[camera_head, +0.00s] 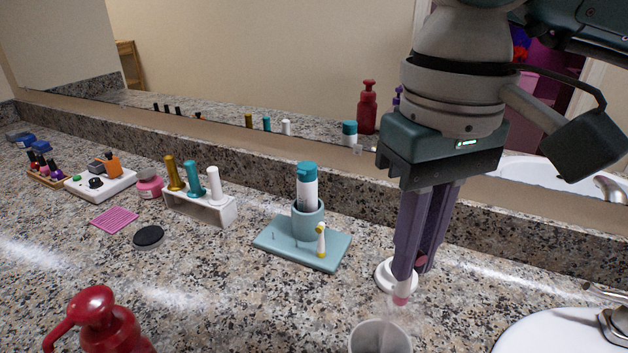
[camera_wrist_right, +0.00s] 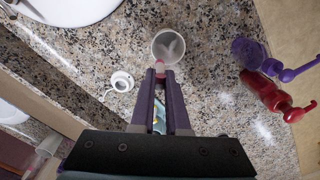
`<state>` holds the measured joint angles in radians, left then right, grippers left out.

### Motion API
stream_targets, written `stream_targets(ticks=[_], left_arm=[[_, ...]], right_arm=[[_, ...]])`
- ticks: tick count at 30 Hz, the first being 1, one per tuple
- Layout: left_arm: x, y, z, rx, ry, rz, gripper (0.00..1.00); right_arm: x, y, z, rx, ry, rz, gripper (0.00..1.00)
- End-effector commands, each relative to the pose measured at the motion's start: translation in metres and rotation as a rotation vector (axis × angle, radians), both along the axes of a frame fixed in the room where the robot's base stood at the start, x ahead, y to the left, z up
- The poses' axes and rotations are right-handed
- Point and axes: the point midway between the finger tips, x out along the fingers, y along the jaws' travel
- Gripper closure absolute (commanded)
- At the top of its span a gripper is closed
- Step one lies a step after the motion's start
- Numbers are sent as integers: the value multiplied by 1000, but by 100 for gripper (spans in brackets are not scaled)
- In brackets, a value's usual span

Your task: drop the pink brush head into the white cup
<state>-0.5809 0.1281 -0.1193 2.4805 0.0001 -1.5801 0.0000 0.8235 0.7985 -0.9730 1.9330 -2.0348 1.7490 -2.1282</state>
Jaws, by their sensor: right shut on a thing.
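My right gripper (camera_head: 408,278) points down over the counter, its purple fingers shut on the pink brush head (camera_head: 401,298), whose pale and pink end shows below the fingertips. In the right wrist view the pink brush head (camera_wrist_right: 160,67) shows at the tips of the right gripper (camera_wrist_right: 160,74), mostly hidden by them. The white cup (camera_head: 379,338) stands on the counter at the bottom edge of the head view, cut off, nearer than the gripper. In the right wrist view the cup (camera_wrist_right: 168,47) is open, just beyond the fingertips. My left gripper is not in view.
A white round base (camera_head: 388,277) stands behind the fingers. A teal tray (camera_head: 300,248) holds a cup with a bottle and a yellow-white brush head. A red pump bottle (camera_head: 98,322) is at front left. A basin (camera_head: 560,330) is at right, a mirror behind.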

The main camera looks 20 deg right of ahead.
Motion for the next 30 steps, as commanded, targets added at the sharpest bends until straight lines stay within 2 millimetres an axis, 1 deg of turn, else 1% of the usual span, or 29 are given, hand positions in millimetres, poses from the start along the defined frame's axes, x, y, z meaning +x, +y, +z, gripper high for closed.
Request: stream_targets(ticks=[1,10,14,21,22,30], left_arm=[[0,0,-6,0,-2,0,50],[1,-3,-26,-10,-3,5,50],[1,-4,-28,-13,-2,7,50],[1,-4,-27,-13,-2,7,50],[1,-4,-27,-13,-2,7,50],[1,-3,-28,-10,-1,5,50]], right_arm=[[0,0,-8,0,2,-1,100],[0,0,-45,1,2,-3,100],[0,0,-51,0,1,-3,100],[0,0,-51,0,0,-3,100],[0,0,-51,0,1,-3,85],[0,0,-51,0,0,-3,54]])
